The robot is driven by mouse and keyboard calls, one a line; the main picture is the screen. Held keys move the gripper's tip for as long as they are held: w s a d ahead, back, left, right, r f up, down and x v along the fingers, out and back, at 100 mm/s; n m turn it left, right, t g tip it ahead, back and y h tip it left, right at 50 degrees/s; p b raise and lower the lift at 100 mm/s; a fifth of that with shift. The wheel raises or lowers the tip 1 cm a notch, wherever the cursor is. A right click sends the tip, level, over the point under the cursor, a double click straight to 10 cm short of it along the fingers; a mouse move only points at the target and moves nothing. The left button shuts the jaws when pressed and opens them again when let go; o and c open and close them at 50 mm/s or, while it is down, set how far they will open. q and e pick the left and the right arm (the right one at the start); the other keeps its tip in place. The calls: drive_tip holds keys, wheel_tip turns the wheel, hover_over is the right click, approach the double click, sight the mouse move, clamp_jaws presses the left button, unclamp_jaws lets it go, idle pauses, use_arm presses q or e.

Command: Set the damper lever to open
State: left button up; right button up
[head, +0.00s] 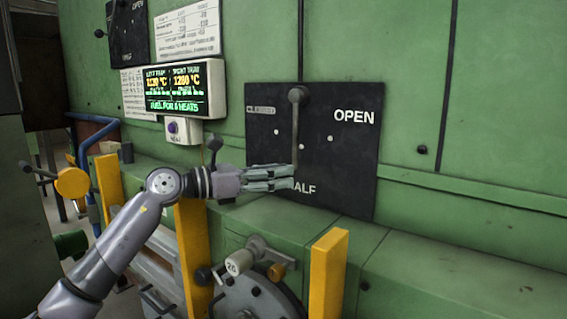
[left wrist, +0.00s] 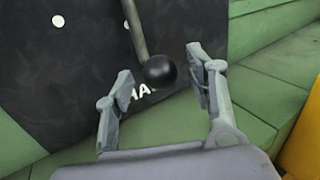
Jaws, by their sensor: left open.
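The damper lever (head: 296,125) is a grey rod hanging from a pivot near the top of a black plate (head: 350,160). It points almost straight down, toward the partly covered HALF label; OPEN is printed at the plate's upper right. In the left wrist view the lever ends in a black ball knob (left wrist: 160,70), seen between my two fingertips with gaps on both sides. In the head view my left gripper (head: 290,177) reaches in from the left at the lever's lower end and hides the knob. It is open and holds nothing. My right gripper is out of view.
A green ledge (head: 430,250) runs below the plate. Yellow posts (head: 327,275) and a round hatch with a handle (head: 248,258) stand below my left gripper. A temperature display (head: 180,90) and a button box (head: 183,131) are on the wall to the left.

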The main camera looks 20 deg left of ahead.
use_arm(q)
drive_tip(key=shift+x, duration=1.2)
drive_tip(key=shift+a, duration=0.1)
drive_tip(key=shift+c, duration=0.5)
clamp_jaws()
